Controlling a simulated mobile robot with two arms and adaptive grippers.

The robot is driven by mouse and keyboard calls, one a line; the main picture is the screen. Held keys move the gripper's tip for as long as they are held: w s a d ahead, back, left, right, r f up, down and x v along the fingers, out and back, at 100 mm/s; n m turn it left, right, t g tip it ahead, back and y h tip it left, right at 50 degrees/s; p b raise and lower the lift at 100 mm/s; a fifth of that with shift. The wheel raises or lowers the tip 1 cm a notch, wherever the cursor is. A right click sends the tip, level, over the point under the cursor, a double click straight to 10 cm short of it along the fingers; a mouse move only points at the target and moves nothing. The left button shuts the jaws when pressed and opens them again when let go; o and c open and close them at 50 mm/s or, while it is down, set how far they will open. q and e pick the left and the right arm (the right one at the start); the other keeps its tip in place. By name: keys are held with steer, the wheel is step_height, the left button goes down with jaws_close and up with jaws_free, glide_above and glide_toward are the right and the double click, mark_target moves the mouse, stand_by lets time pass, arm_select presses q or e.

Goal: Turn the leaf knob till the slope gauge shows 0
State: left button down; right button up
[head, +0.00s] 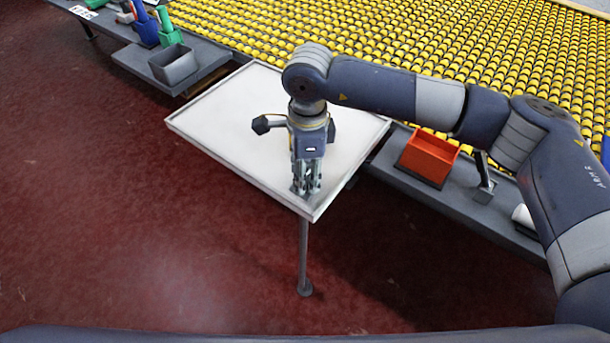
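A white leaf (225,115) with a raised pale rim stands out from the yellow roller bed, with a thin grey leg (304,255) below its near corner. My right gripper (307,188) points down at the leaf's near corner. Its fingers are close together, low over or touching the surface there. I cannot tell whether they hold anything. No leaf knob can be made out; the gripper covers part of that corner. No slope gauge can be read in this view. My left gripper is not in view.
A yellow roller bed (480,60) fills the back. On the grey ledge to the left are a grey bin (173,66) and blue and green tools (146,28). To the right are an orange bin (428,157) and a dark upright tool (484,172). The red floor in front is clear.

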steer(key=shift+s+f, duration=0.25)
steer(key=o, duration=1.1)
steer(key=shift+c, duration=0.2)
steer(key=shift+w+r, duration=0.1)
steer(key=shift+w, duration=0.05)
steer(key=shift+r, duration=0.1)
steer(key=shift+r, duration=0.25)
step_height(320, 180, up, 11)
steer(key=shift+r, duration=0.2)
steer(key=shift+f, duration=0.1)
